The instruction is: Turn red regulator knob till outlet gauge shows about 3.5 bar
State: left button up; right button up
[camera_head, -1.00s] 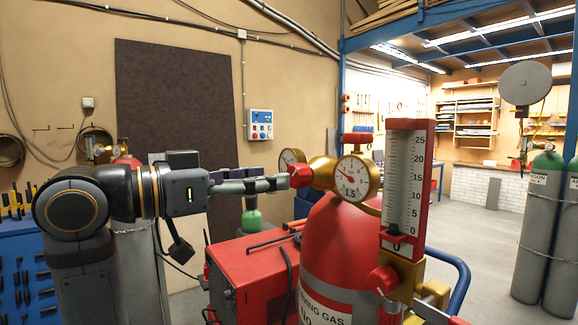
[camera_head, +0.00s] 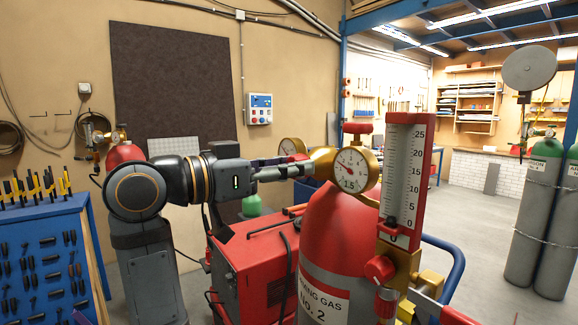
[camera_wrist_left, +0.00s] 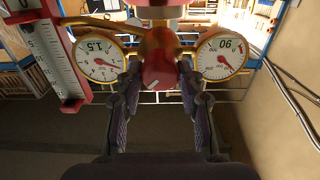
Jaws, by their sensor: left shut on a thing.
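The red regulator knob (camera_wrist_left: 158,68) is between the fingers of my left gripper (camera_wrist_left: 158,82) in the left wrist view. The gripper is shut on it, one finger at each side. In the head view my left gripper (camera_head: 302,168) reaches from the left to the brass regulator (camera_head: 323,163) and mostly hides the knob. The outlet gauge (camera_head: 353,170) is white with a brass rim, a red needle and the figure 1.5. It also shows upside down in the left wrist view (camera_wrist_left: 97,57). My right gripper is not in view.
A second gauge (camera_wrist_left: 220,57) is at the regulator's other side. The flowmeter (camera_head: 405,180) stands right of the outlet gauge. The red cylinder (camera_head: 335,235) is below. A red welding machine (camera_head: 245,265) is below my left gripper. Grey cylinders (camera_head: 540,220) stand far right.

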pick_arm(q)
jog(key=shift+c, duration=1.1)
jog(key=shift+s+d+f+m+b, duration=0.1)
jog(key=shift+f+m+b, duration=0.05)
jog(key=shift+m+b, duration=5.35)
jog(key=shift+m, duration=0.5)
jog(key=o, duration=1.2)
jog(key=shift+c, duration=0.2)
